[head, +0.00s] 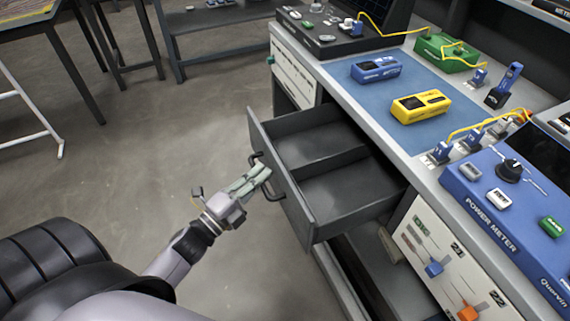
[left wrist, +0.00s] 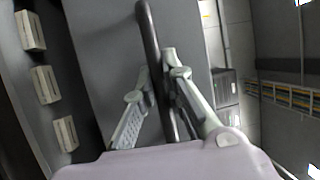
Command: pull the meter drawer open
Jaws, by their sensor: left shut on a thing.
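The meter drawer (head: 318,212) is a dark grey drawer pulled well out from under the bench in the head view. Its inside is empty, with a low divider (head: 322,163) across the middle. A dark bar handle (head: 256,157) is on its front. My left gripper (head: 264,175) is at the drawer front and shut on the handle. In the left wrist view the handle bar (left wrist: 152,50) runs between the two pale green fingers (left wrist: 163,105). My right gripper is not in view.
The bench (head: 345,87) bears a blue meter (head: 376,69), a yellow meter (head: 421,106), a green box (head: 448,52) with yellow fibre and a blue power meter console (head: 500,205). Panels with coloured tools face out below. The floor (head: 180,130) left of the drawer is clear.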

